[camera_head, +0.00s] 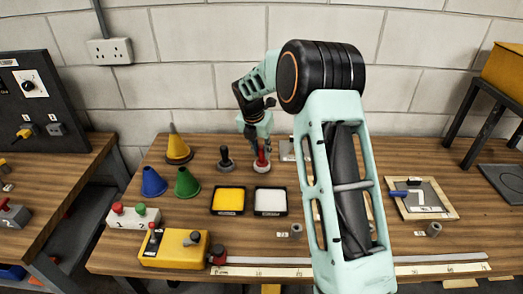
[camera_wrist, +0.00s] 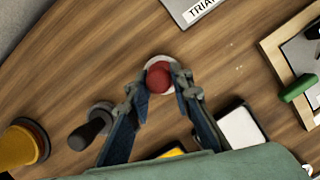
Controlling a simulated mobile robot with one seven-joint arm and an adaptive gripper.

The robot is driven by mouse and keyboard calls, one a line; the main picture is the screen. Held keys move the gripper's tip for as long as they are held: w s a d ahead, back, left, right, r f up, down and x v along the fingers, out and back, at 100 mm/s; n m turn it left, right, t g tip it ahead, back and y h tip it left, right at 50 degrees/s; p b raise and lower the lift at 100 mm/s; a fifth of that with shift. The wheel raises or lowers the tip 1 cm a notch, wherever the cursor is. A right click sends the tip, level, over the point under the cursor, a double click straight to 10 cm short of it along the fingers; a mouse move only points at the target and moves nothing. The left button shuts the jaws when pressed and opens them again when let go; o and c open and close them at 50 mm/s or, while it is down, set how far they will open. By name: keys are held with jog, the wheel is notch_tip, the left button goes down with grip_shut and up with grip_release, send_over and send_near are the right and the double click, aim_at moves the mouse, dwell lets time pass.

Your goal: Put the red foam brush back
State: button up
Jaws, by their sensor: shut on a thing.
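The red foam brush (camera_head: 261,161) stands upright at the back middle of the wooden table, over a pale round base (camera_head: 262,169). My gripper (camera_head: 262,146) comes down on it from above and is shut on it. In the wrist view the round red end of the brush (camera_wrist: 158,78) sits between my two fingertips (camera_wrist: 160,83). The pale round base (camera_wrist: 155,62) shows just behind it. Whether the brush is fully seated in the base cannot be told, as the fingers hide the join.
A dark-handled tool (camera_head: 226,159) stands close on the left. A yellow paint tray (camera_head: 228,201) and a white one (camera_head: 270,201) lie in front. A stencil frame (camera_head: 422,198) lies right.

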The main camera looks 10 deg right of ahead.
jog(key=shift+f, duration=0.1)
jog(key=o, duration=1)
jog(key=v, duration=1.2)
